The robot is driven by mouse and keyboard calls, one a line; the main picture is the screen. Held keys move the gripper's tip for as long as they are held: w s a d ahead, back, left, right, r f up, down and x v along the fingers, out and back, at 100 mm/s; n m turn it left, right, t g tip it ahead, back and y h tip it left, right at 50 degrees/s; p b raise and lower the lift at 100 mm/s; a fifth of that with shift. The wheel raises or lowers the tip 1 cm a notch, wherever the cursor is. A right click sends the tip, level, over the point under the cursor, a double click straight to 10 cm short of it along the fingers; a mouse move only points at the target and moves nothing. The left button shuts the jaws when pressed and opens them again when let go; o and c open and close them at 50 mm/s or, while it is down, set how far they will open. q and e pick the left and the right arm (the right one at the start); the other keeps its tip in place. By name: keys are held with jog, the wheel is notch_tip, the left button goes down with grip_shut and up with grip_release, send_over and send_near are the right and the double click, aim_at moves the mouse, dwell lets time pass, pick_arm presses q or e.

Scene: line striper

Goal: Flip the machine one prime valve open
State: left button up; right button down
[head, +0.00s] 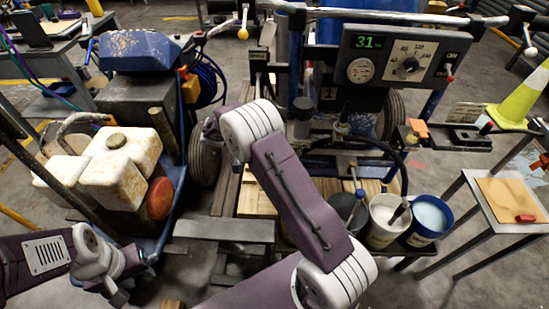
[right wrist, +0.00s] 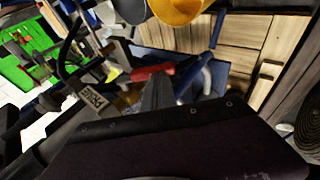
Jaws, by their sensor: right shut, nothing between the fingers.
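The machine one line striper stands ahead, with a gauge panel (head: 405,62) and a plate marked 1. In the right wrist view, a plate reading PRIME (right wrist: 92,98) is left of a short red lever grip (right wrist: 152,72), which looks like the prime valve's handle. My right gripper (right wrist: 159,90) is shut and empty, its dark fingertips just below the red grip; I cannot tell if they touch. In the head view the right gripper and the valve are hidden behind my right arm. My left gripper (head: 134,280) is open and empty at the lower left.
A white bucket (head: 386,222) with a brush and a blue bucket (head: 428,220) stand right of my right arm. A side table (head: 497,225) is at the right. White jugs (head: 122,165) and a blue-topped engine (head: 138,52) are at the left.

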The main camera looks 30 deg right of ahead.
jog(key=f+h+b, duration=0.1)
jog(key=f+g+h+b, duration=0.1)
jog(key=shift+s+d+f+n+h, duration=0.15)
jog(key=shift+d+f+n+h, duration=0.05)
jog(key=shift+f+n+h, duration=0.1)
jog(key=shift+s+d+f+g+h+b, duration=0.15)
jog(key=shift+d+f+g+h+b, duration=0.2)
jog(key=shift+h, duration=0.2)
jog(key=shift+s+d+f+g+h+b, duration=0.15)
jog(key=shift+f+g+h+b, duration=0.1)
jog(key=shift+f+h+b, duration=0.25)
jog(key=shift+d, duration=0.1)
jog(key=shift+s+d+f, duration=0.55)
jog(key=shift+d+f, duration=0.1)
jog(key=shift+d, duration=0.15)
jog(key=shift+s+f, duration=0.1)
